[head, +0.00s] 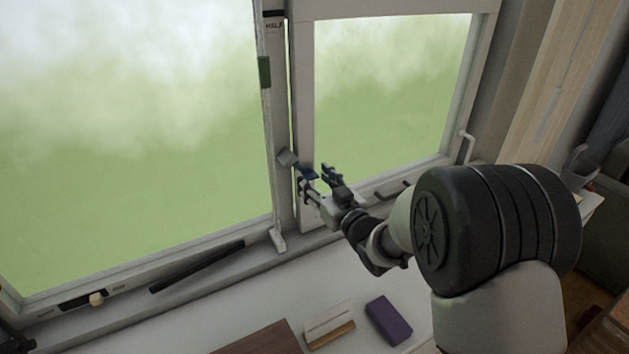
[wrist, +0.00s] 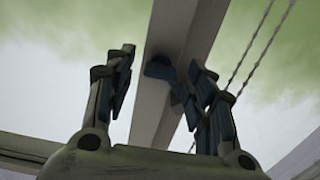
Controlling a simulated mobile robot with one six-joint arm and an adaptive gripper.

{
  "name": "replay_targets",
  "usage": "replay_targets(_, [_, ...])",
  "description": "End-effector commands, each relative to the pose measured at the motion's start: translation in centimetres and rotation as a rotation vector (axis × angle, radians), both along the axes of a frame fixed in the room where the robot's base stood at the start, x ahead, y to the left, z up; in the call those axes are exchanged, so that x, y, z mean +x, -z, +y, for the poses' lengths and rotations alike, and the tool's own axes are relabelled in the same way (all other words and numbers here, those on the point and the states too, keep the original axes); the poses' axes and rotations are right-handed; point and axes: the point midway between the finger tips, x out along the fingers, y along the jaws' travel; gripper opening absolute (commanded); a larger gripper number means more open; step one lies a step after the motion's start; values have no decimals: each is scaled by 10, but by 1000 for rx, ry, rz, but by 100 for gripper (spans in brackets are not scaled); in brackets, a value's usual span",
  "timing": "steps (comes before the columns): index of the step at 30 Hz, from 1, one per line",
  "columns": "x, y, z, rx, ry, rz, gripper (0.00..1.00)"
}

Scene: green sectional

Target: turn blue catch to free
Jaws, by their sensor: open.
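The blue catch (head: 307,173) is on the lower part of the window post, at the left edge of the right-hand sash. My gripper (head: 316,179) is right at it, with its fingers spread and pointing toward the post. In the wrist view the catch (wrist: 159,69) lies between the two open fingers of my gripper (wrist: 165,68), nearer the right finger. Part of the catch is hidden behind that finger, and I cannot tell whether they touch. No marking for free is readable on the catch.
A grey square block (head: 287,157) sits on the post just left of the catch. A black handle (head: 393,190) is on the sash's lower rail. A purple block (head: 388,320) and a cream-and-brown block (head: 329,325) lie on the white surface below. A dark bar (head: 197,267) lies along the left sill.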

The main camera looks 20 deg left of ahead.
Motion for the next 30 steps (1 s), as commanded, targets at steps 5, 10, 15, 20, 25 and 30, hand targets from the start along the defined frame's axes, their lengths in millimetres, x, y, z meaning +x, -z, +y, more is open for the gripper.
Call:
replay_targets(5, [4,0,5,0,0,1,50])
replay_targets(10, [4,0,5,-1,0,1,50])
replay_targets(15, [4,0,5,-1,0,1,41])
replay_targets(20, [4,0,4,-1,1,1,30])
replay_targets(25, [4,0,4,0,1,0,19])
replay_targets(30, [4,0,4,0,1,0,7])
